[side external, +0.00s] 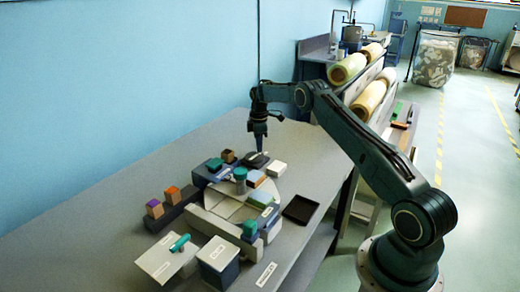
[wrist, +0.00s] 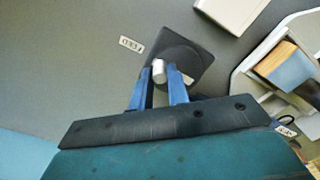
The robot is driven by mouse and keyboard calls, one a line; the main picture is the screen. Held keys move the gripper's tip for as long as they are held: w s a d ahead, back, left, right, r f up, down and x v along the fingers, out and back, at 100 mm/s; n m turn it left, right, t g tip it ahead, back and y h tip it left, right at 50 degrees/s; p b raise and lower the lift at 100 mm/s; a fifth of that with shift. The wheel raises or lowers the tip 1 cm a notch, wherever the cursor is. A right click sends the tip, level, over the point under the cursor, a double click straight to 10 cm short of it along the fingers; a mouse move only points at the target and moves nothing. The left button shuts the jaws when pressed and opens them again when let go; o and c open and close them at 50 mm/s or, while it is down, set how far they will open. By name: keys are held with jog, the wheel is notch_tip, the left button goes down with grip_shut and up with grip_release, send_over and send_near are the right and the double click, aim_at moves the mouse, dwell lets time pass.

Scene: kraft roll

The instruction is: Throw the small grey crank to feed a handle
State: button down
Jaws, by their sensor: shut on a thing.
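The small grey crank (wrist: 158,68) shows in the wrist view as a light grey knob on a dark square base. My gripper (wrist: 166,76) has its two blue fingers close around the knob, shut on it. In the side external view my gripper (side external: 260,148) points straight down at the dark base (side external: 255,160) on the far part of the table; the knob itself is too small to make out there. A label reading "FEED" (wrist: 131,44) lies on the table beside the base. I cannot make out a handle for certain.
A white box (side external: 277,168) stands right beside the crank base. A pale machine with compartments (side external: 215,222) holds coloured blocks nearer the camera. A dark empty tray (side external: 301,210) lies to its right. The table's far left is clear.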

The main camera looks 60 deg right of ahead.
jog(key=shift+w+n, duration=0.2)
jog(key=shift+n, duration=0.3)
jog(key=c, duration=1.3)
grip_release()
jog(key=shift+c, duration=0.2)
jog(key=shift+r, duration=0.1)
notch_tip(320, 180, up, 14)
